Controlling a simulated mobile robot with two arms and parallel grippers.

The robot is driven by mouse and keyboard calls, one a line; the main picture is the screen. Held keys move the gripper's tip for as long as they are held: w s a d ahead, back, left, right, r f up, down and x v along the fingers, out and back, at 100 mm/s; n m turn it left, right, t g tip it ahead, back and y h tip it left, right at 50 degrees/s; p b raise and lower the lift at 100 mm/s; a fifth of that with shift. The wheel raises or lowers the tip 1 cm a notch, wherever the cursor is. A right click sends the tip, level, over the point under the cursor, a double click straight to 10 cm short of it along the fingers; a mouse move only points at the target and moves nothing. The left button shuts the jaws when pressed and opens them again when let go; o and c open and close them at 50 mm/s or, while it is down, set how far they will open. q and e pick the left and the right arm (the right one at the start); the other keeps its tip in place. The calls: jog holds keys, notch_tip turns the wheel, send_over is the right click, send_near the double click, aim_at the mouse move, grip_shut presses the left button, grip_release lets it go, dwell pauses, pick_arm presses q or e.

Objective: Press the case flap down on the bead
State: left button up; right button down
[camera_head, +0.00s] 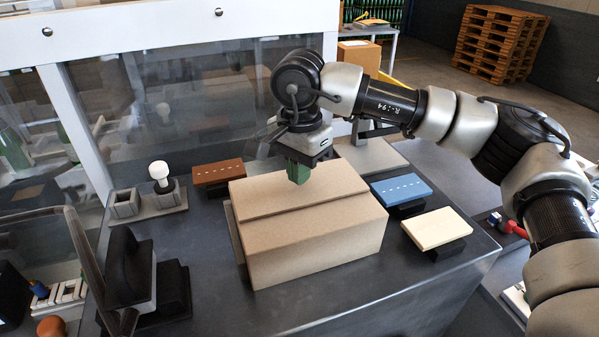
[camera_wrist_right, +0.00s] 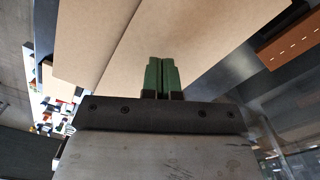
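The brown cardboard case (camera_head: 318,240) stands on the dark table, and its near side faces me. Its top flap (camera_head: 258,192) lies nearly flat, with an edge running across the top and standing slightly above the nearer strip. In the right wrist view the flap (camera_wrist_right: 200,35) fills the upper middle, with a diagonal edge to its left. I cannot make out the bead. My right gripper (camera_head: 299,174) points down over the flap, its green fingertips at or just above the surface; contact is unclear. In the right wrist view its fingers (camera_wrist_right: 162,75) are together with nothing between them. My left gripper is not in view.
A red-brown plate (camera_head: 218,173) lies behind the case at left. Blue (camera_head: 401,189) and cream (camera_head: 436,228) plates lie to its right. A white-topped post (camera_head: 159,172) and a black fixture (camera_head: 130,267) stand at left. The front table is clear.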

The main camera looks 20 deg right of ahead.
notch_tip(320, 180, up, 9)
jog(key=p, duration=0.4)
jog(key=shift+f, duration=0.15)
jog(key=shift+s+f, duration=0.1)
dwell(0.4)
